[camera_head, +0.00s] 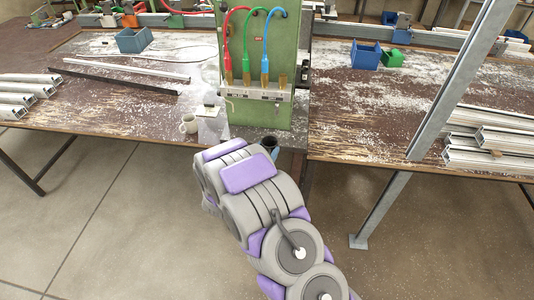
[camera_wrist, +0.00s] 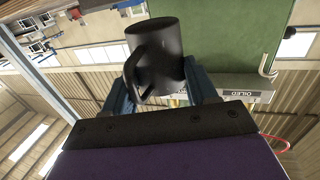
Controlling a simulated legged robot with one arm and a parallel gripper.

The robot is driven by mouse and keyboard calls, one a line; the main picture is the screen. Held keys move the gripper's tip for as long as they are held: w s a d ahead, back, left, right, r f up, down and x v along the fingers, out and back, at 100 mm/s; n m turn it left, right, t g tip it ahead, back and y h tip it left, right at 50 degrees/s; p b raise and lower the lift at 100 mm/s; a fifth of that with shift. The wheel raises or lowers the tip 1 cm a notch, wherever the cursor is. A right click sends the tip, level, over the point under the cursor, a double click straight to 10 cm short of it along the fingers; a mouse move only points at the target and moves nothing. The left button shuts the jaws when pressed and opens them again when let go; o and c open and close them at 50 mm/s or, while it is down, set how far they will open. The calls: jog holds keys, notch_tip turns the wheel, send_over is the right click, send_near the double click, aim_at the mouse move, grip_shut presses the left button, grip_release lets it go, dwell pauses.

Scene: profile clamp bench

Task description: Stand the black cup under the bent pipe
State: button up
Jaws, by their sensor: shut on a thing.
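The black cup (camera_wrist: 155,50) is between the two blue fingers of my gripper (camera_wrist: 162,90) in the wrist view, with its handle toward the camera. My gripper is shut on it. In the head view the dark cup (camera_head: 269,142) shows small just past my arm, by the front of the green panel; my arm hides most of the gripper. A thin bent pipe (camera_wrist: 269,62) stands out from the panel edge in the wrist view, apart from the cup. It seems to show faintly at the panel's lower left in the head view (camera_head: 229,106).
The green panel (camera_head: 262,60) carries red, green and blue hoses on brass fittings. Metal profiles (camera_head: 22,92) lie far left, others (camera_head: 490,150) right. A slanted steel post (camera_head: 455,85) rises at right.

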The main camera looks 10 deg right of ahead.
aim_at(269, 142)
jog(key=shift+w+d, duration=0.15)
jog(key=shift+w, duration=0.2)
jog(key=shift+w+d+f, duration=0.15)
jog(key=shift+w+d, duration=0.4)
jog(key=shift+d, duration=0.05)
jog(key=shift+w+d+f, duration=0.15)
jog(key=shift+w+d, duration=0.4)
jog(key=shift+d, duration=0.05)
jog(key=shift+w+f, duration=0.1)
jog(key=shift+w, duration=0.5)
jog(key=shift+w+a+f+p, duration=0.1)
jog(key=shift+w+a+p, duration=0.1)
jog(key=shift+w, duration=0.2)
jog(key=shift+w+a+p, duration=0.1)
jog(key=shift+w+p, duration=0.05)
jog(key=shift+w, duration=0.25)
jog(key=p+x, duration=0.1)
jog(key=x, duration=0.3)
jog(key=shift+w+f, duration=0.1)
jog(key=shift+w+a+f+p, duration=0.1)
jog(key=shift+w+p, duration=0.1)
jog(key=shift+w, duration=0.1)
jog(key=shift+w+a+p, duration=0.1)
jog(key=shift+w+p, duration=0.05)
jog(key=shift+w, duration=0.2)
jog(key=shift+w+d, duration=0.25)
jog(key=shift+d, duration=0.1)
